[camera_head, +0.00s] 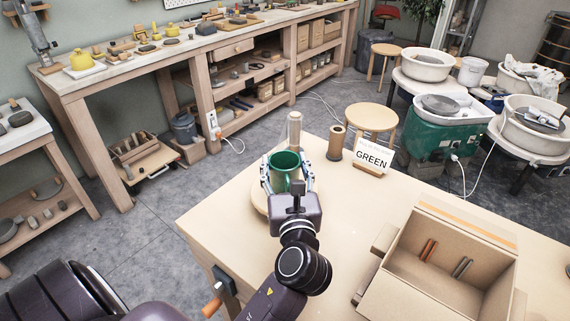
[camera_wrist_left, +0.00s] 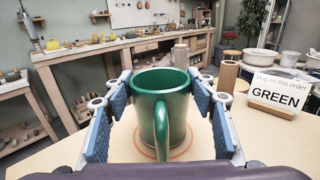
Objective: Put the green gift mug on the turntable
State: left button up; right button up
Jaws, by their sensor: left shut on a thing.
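The green gift mug (camera_head: 284,172) is upright between the fingers of my left gripper (camera_head: 288,180), which is shut on it. In the left wrist view the mug (camera_wrist_left: 162,95) stands between the blue finger pads, with its handle facing the camera. The turntable (camera_head: 258,201), a pale round disc, lies under the gripper and mug, mostly hidden by them in the head view. In the wrist view a reddish ring shows around the mug's base. I cannot tell whether the mug touches the disc. My right gripper is not in view.
A sign reading GREEN (camera_head: 373,157) stands right of the mug on the table (camera_head: 330,225). Wooden cylinders (camera_head: 336,143) (camera_head: 295,129) stand just behind. An open cardboard box (camera_head: 410,285) with small items sits at the right. Bare tabletop lies between mug and box.

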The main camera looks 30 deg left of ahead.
pick_arm(q)
jog(key=o, duration=1.3)
jog(key=shift+o, duration=0.5)
jog(key=p+v, duration=0.1)
jog(key=v, duration=1.1)
jog(key=shift+r, duration=0.15)
